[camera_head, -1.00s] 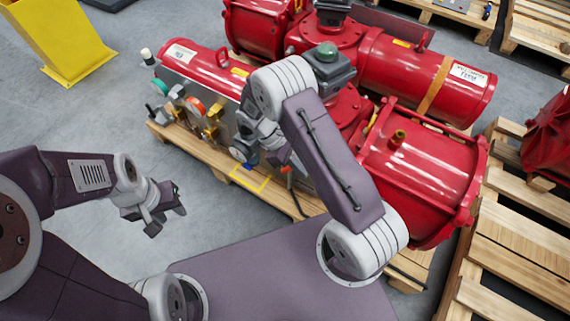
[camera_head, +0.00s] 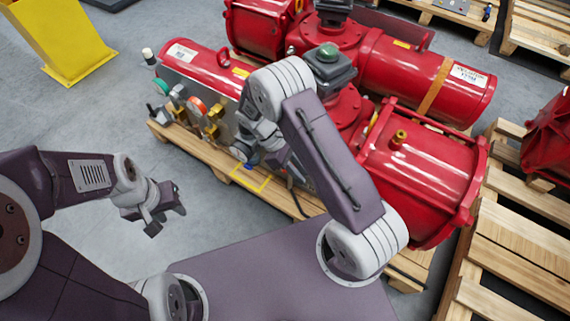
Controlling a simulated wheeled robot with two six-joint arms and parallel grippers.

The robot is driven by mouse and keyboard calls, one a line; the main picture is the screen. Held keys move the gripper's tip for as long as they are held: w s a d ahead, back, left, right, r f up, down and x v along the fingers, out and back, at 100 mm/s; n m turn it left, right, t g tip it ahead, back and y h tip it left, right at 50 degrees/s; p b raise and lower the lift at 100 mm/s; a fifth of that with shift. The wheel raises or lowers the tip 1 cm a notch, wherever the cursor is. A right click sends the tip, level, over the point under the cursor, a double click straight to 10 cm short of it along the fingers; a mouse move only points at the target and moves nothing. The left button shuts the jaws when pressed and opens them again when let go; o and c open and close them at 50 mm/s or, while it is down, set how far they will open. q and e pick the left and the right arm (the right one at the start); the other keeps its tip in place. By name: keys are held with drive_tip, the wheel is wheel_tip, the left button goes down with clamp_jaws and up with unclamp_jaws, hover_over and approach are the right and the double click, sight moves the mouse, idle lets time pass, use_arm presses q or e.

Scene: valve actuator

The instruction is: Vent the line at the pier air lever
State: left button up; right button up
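The red valve actuator (camera_head: 415,165) lies on a wooden pallet. On its left side is a grey panel with gauges and brass fittings (camera_head: 210,122). A small blue part (camera_head: 250,165) shows low beside my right wrist, above a yellow square outline (camera_head: 251,178) on the pallet. I cannot pick out the pier air lever; my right arm covers that area. My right gripper (camera_head: 246,153) is beside the lower panel; its fingers are too small and hidden to read. My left gripper (camera_head: 170,210) is open and empty above the grey floor, apart from the actuator.
A yellow stand (camera_head: 60,40) is at the top left. The floor (camera_head: 110,110) between the yellow stand and my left arm is clear.

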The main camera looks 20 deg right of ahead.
wheel_tip(320, 180, up, 10)
drive_tip(key=s+p, duration=0.1)
drive_tip(key=p, duration=1)
drive_tip(key=shift+a, duration=0.15)
drive_tip(key=shift+p, duration=0.3)
